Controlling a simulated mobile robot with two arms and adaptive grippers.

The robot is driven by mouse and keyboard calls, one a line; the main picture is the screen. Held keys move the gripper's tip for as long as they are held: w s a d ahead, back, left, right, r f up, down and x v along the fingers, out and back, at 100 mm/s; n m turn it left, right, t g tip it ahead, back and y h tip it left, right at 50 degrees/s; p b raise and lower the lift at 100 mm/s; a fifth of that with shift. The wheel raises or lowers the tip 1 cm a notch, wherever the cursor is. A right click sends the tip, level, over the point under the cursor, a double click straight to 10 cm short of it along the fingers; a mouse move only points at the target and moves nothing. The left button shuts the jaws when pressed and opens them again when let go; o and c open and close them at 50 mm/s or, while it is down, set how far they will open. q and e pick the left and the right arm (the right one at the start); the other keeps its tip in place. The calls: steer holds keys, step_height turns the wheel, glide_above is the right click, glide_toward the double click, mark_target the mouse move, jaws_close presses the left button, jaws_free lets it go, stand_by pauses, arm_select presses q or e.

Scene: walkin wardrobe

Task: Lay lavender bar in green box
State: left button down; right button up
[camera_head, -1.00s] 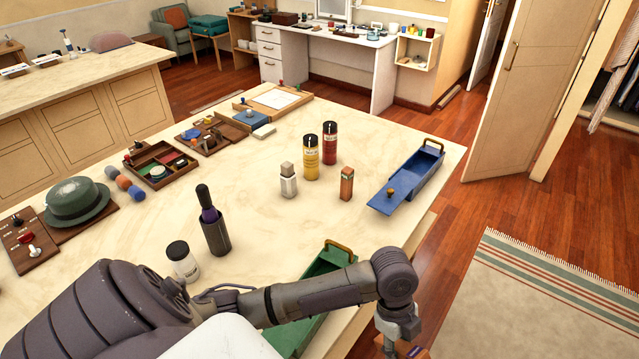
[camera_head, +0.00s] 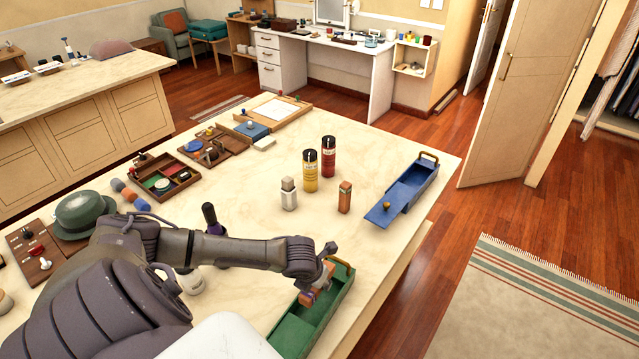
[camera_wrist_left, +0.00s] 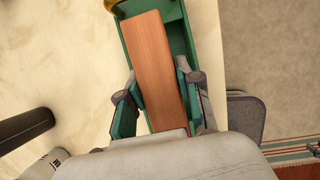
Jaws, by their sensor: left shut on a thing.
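The green box (camera_head: 288,335) lies open on the table's near edge, with a brass handle at its far end. My left gripper (camera_head: 318,284) is over it, shut on a wood-brown bar (camera_head: 306,298) with a small purple-blue patch; I take it for the lavender bar. In the left wrist view the bar (camera_wrist_left: 155,50) lies lengthwise along the green box (camera_wrist_left: 180,35), between the finger pads of the left gripper (camera_wrist_left: 158,88). Whether it touches the box floor cannot be told. My right gripper is not in view.
A blue box (camera_head: 408,190) with a knobbed sliding lid stands at the table's right. A dark bottle (camera_head: 211,217) is partly behind my arm.

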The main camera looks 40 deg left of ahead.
arm_select(q)
step_height(320, 180, down, 5)
steer(key=b, duration=0.5)
steer(key=shift+f+b, duration=0.55)
steer(key=shift+f, duration=1)
steer(key=c, duration=0.7)
jaws_free()
steer(key=c, duration=0.3)
steer(key=shift+c, duration=0.2)
